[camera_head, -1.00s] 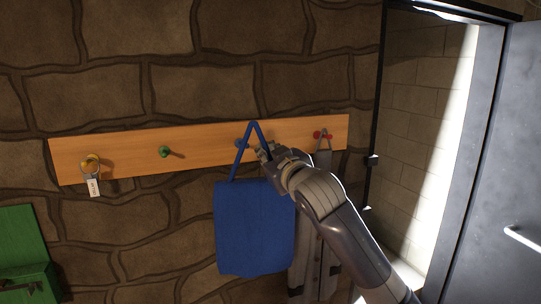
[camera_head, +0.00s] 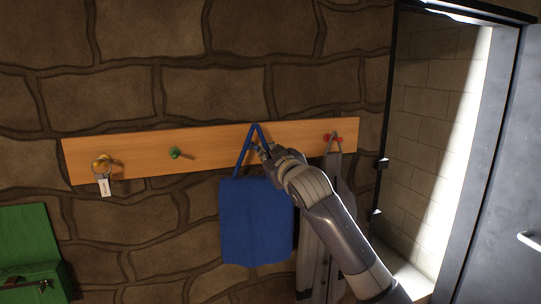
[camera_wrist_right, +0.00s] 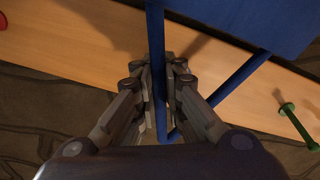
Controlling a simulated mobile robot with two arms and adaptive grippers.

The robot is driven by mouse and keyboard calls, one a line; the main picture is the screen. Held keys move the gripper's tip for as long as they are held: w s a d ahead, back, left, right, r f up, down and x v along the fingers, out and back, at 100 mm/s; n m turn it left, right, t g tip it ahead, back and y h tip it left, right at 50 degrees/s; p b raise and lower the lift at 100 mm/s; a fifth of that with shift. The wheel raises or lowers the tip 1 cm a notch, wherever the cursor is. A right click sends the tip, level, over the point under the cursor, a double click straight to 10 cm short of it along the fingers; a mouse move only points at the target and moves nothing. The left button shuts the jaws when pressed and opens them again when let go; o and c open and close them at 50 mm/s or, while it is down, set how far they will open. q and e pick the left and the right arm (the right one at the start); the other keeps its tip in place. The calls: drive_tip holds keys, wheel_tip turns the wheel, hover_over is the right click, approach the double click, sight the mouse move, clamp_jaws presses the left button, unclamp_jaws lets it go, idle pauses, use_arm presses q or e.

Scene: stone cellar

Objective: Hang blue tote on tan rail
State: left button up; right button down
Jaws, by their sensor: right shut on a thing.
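The blue tote (camera_head: 256,222) hangs below its strap in front of the tan rail (camera_head: 215,154) in the head view. My right gripper (camera_head: 262,151) is shut on one side of the strap, just below its peaked top; the wrist view shows the strap (camera_wrist_right: 156,60) between the fingers (camera_wrist_right: 160,92). The rail (camera_wrist_right: 75,45) lies behind them there. I cannot tell whether the strap rests on a peg; any peg behind the strap and gripper is hard to make out. My left gripper is not in view.
A ring with a tag (camera_head: 104,186) hangs on the yellow peg (camera_head: 101,162). The green peg (camera_head: 175,153) is bare. A grey garment (camera_head: 334,170) hangs at the red peg (camera_head: 333,138). A green box (camera_head: 30,245) stands lower left; a doorway opens right.

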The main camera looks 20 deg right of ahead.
drive_tip(key=shift+w+r, duration=0.1)
drive_tip(key=shift+w, duration=0.25)
drive_tip(key=shift+w+f, duration=0.2)
drive_tip(key=shift+f, duration=0.1)
drive_tip(key=shift+w+f+b, duration=0.2)
drive_tip(key=shift+f+b, duration=0.1)
drive_tip(key=shift+f, duration=0.35)
drive_tip(key=shift+w+f+b, duration=0.2)
drive_tip(key=shift+f+b, duration=0.05)
drive_tip(key=shift+f, duration=0.35)
drive_tip(key=c, duration=1.6)
unclamp_jaws()
drive_tip(key=shift+a, duration=0.1)
drive_tip(key=shift+f, duration=0.1)
drive_tip(key=shift+s, duration=0.1)
